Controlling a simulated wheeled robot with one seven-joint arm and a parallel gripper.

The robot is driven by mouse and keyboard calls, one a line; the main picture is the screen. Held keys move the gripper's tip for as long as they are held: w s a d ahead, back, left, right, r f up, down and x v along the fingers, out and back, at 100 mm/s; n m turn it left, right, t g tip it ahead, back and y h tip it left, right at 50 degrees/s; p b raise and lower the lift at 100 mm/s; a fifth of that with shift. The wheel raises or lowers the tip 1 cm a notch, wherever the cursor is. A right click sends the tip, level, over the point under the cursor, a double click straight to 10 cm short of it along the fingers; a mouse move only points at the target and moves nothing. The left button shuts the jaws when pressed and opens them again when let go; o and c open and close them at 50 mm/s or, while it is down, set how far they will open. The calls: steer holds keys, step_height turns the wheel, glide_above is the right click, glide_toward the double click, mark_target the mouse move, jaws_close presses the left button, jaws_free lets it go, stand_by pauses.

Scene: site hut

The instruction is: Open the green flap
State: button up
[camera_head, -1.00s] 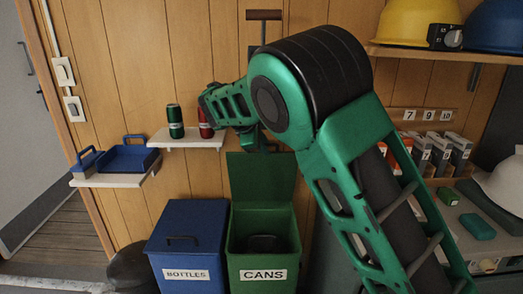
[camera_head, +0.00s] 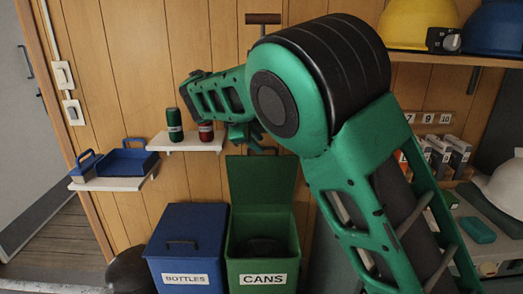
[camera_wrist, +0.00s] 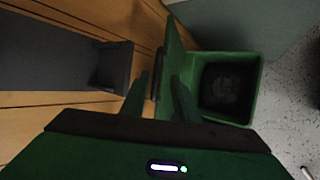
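The green flap (camera_head: 262,182) is the lid of the green bin marked CANS (camera_head: 264,270). It stands raised, close to upright, at the bin's back near the wall, and the bin's mouth is open. In the wrist view the flap (camera_wrist: 177,50) is seen nearly edge-on, with a dark handle (camera_wrist: 158,70) on its wall side. My gripper (camera_wrist: 160,76) is open, its two fingers apart on either side of the handle in the picture; I cannot tell whether they touch it. In the head view my gripper (camera_head: 245,133) is partly hidden by my arm above the flap.
A blue bin marked BOTTLES (camera_head: 187,250) stands left, lid shut. A small wall shelf (camera_head: 187,143) holds a green can (camera_head: 174,125) and a red can (camera_head: 206,131) close to my arm. Blue trays (camera_head: 127,160) sit further left. Shelves with helmets (camera_head: 419,25) are on the right.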

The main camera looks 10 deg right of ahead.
steer(key=shift+v, duration=2)
